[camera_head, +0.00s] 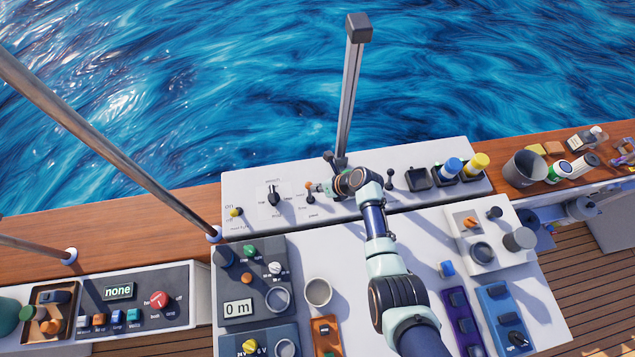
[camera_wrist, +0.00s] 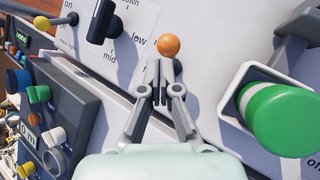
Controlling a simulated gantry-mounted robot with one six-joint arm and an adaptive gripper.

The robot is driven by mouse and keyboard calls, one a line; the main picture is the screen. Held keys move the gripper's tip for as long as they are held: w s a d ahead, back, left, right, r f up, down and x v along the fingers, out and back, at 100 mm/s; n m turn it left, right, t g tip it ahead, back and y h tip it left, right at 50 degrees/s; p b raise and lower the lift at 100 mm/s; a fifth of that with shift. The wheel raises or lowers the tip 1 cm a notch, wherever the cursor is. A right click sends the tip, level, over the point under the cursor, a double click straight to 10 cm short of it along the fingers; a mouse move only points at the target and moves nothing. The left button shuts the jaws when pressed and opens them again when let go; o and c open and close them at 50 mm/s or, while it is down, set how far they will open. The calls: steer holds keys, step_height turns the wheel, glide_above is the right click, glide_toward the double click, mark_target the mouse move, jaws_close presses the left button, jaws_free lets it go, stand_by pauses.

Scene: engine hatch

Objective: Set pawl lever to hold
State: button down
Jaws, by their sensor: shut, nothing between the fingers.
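A small lever with an orange ball knob (camera_head: 310,186) stands on the white panel (camera_head: 245,183); small print near it is too small to read. The orange knob (camera_wrist: 168,45) also shows in the wrist view, just beyond my fingertips. My gripper (camera_head: 322,188) is shut and empty beside this lever, and my gripper (camera_wrist: 164,66) shows its closed fingers pointing at the knob. I cannot tell whether the fingertips touch it. The lever's shaft is largely hidden behind the fingers, so its exact position is unclear.
A black knob switch (camera_head: 273,195) and a yellow-tipped lever (camera_head: 236,212) stand to the left. A tall post (camera_head: 350,90) rises behind my gripper. A dark lever (camera_head: 390,178) stands to the right. A large green knob (camera_wrist: 290,120) sits close on the right in the wrist view.

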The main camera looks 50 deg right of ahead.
steer(key=p+v, duration=0.6)
steer(key=v, duration=0.7)
steer(key=shift+s+d, duration=0.2)
steer(key=shift+r, duration=0.15)
steer(key=w+a+r+n+h, duration=0.1)
steer(key=w+a+r+n, duration=0.4)
steer(key=a+r+n, duration=0.4)
steer(key=w+a+r+n, duration=0.45)
steer(key=a+n, duration=0.25)
steer(key=n, duration=0.3)
steer(key=s+a+r+n+t, duration=0.1)
steer(key=a+r+n+t, duration=0.1)
steer(key=a+r+n, duration=0.7)
steer(key=s+a+r+n+t+p, duration=0.1)
steer(key=s+a+r+n+t, duration=0.1)
steer(key=a+r+n, duration=0.8)
steer(key=shift+s+a+n+t+h, duration=0.3)
steer(key=shift+n+t, duration=0.2)
steer(key=shift+n, duration=0.5)
